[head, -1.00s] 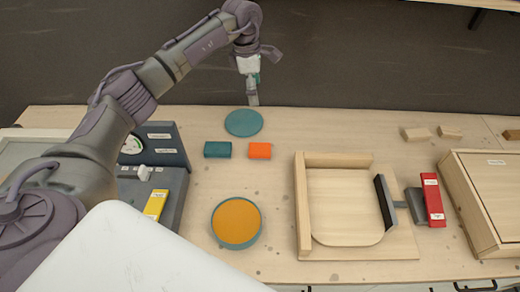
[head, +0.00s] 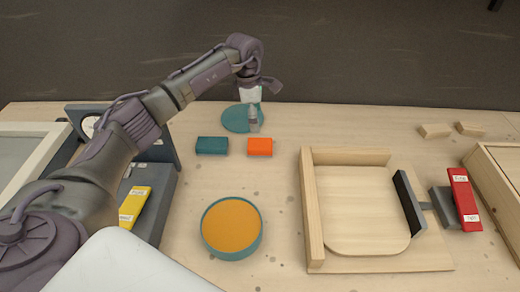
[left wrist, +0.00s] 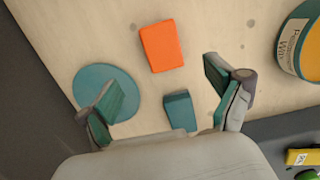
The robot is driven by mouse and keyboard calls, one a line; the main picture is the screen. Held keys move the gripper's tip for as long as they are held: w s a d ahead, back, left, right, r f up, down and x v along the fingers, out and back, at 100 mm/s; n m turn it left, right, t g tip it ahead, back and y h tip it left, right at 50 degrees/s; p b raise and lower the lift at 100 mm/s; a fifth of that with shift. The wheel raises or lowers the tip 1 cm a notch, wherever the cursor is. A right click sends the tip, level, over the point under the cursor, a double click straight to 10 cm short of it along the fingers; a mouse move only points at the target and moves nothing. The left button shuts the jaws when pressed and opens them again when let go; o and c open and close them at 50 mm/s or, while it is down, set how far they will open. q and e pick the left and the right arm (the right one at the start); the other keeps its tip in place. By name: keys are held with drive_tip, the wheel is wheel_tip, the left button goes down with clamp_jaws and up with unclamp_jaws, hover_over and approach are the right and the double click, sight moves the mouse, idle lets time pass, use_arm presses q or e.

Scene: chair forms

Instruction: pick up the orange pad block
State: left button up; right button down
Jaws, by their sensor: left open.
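The orange pad block (head: 260,147) lies on the wooden table, just right of a teal block (head: 212,146) in the head view. In the left wrist view the orange block (left wrist: 161,46) lies beyond the fingertips, between their lines, with the teal block (left wrist: 180,111) nearer to the palm. My left gripper (head: 253,122) is above the table by the teal disc (head: 236,119), behind the orange block. In the left wrist view its jaws (left wrist: 163,86) are open and empty, apart from the orange block. My right gripper is in neither view.
A round tin with an orange top (head: 232,226) stands in front of the blocks. A wooden frame with a dark clamp pad (head: 310,215) is at the right, beside a red-handled part (head: 464,198). A grey unit with a yellow label (head: 134,206) is at the left.

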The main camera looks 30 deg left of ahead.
use_arm(q)
hover_over(260, 143)
drive_tip(key=f, duration=0.5)
drive_tip(key=shift+a+f+p, duration=0.3)
drive_tip(key=shift+p, duration=0.1)
drive_tip(key=shift+s+d+f+p, duration=0.15)
drive_tip(key=shift+f+p, duration=0.15)
drive_tip(key=shift+f, duration=0.2)
drive_tip(key=f, duration=0.2)
drive_tip(key=f+p, duration=0.1)
drive_tip(key=shift+d+f, duration=0.2)
drive_tip(key=shift+f, duration=0.55)
drive_tip(key=c, duration=1.3)
drive_tip(key=shift+r, duration=0.1)
